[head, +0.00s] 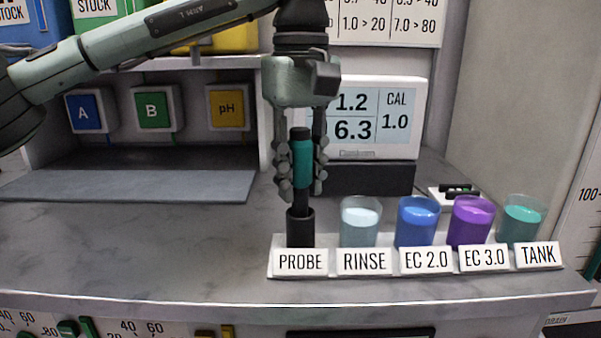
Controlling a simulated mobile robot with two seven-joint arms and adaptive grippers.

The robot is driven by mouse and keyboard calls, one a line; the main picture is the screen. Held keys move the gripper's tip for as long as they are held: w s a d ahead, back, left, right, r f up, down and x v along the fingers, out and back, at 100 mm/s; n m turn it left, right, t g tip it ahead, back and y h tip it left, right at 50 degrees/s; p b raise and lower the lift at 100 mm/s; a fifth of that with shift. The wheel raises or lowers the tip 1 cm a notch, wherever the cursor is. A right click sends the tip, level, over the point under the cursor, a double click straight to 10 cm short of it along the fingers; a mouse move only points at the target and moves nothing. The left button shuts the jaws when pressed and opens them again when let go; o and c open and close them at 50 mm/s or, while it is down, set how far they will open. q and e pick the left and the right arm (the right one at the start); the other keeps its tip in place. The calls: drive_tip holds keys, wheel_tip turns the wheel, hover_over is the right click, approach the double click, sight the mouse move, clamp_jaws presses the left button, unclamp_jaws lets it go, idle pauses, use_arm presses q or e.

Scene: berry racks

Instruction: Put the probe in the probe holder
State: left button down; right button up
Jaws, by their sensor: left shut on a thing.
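The probe (302,165) is a dark stick with a teal grip band, held upright. My left gripper (302,188) comes down from above and is shut around the teal band. The probe holder (300,229) is a black cylinder behind the PROBE label on the white rack. The probe's dark lower end reaches the holder's mouth and appears to be inside it; how deep it sits is hidden by the holder wall. My right gripper is not in view.
Right of the holder stand open cups: RINSE (360,222), EC 2.0 (416,224), EC 3.0 (470,224) and TANK (521,222). A meter display (375,118) stands behind. The grey counter (130,245) to the left is clear.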

use_arm(q)
drive_tip(key=c, duration=1.1)
unclamp_jaws()
drive_tip(key=shift+c, duration=0.2)
drive_tip(key=shift+r, duration=0.1)
wheel_tip(320, 180, up, 12)
drive_tip(key=shift+f, duration=0.1)
